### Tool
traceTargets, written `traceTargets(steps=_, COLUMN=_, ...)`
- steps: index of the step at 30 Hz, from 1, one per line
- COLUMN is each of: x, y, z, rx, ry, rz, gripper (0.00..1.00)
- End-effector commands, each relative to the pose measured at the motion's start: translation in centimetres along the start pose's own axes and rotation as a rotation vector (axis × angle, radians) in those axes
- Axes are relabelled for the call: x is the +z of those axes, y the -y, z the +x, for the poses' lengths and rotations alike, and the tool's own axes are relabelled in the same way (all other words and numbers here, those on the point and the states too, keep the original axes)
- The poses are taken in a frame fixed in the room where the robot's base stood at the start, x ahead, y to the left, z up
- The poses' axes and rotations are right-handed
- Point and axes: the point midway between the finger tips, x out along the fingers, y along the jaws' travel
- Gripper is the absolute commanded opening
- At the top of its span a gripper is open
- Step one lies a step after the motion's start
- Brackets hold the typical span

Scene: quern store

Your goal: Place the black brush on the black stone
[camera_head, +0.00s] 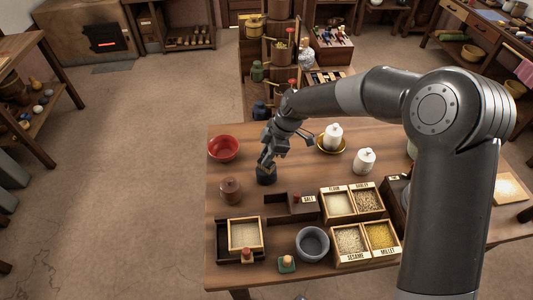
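My gripper (268,162) is at the left-middle of the table, pointing down at a dark round thing (266,177) with a brownish top. This may be the black brush; it is small and partly covered by the fingers. The gripper is at its top, but I cannot tell whether the fingers are closed on it. No black stone can be made out for certain. A dark flat piece (226,248) shows under and beside a light wooden frame (245,234) at the front left.
A red bowl (224,149) and brown jar (230,191) stand left of the gripper. White lidded jars (364,161) stand right.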

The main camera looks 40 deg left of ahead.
Motion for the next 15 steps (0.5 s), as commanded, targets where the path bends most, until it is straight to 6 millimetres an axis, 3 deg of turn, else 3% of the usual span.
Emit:
traceTargets(steps=6, x=-0.02, y=-0.01, z=-0.05, rx=0.001, ry=0.000, rz=0.000, gripper=0.41)
traceTargets(steps=15, x=-0.14, y=-0.05, z=-0.56, rx=0.002, ry=0.000, rz=0.000, gripper=0.41)
